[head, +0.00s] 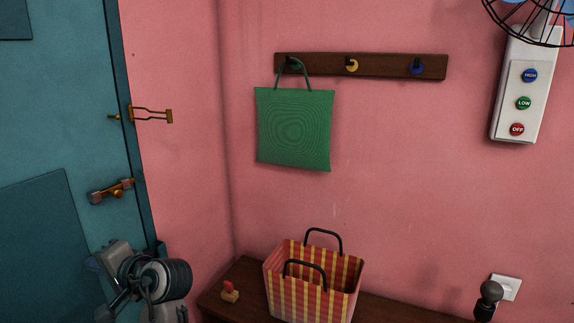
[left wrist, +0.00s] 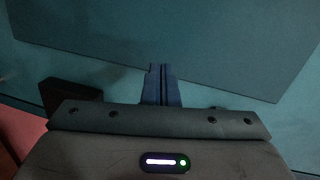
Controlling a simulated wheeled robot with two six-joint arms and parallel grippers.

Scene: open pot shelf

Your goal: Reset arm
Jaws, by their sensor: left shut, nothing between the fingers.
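My left gripper (left wrist: 161,72) shows in the left wrist view with its two dark blue fingers together and nothing between them. It faces the teal door (left wrist: 225,40), and I cannot tell its exact distance from it. In the head view my left arm is at the bottom left, in front of the door and near its edge. There the wrist parts hide most of the fingers. My right gripper is in neither view.
A green bag (head: 295,128) hangs from the left hook of a wooden rack (head: 390,66). A striped bag (head: 312,290) and a small red-topped stamp (head: 229,291) stand on a brown shelf (head: 245,275). A fan control (head: 523,90) is at upper right.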

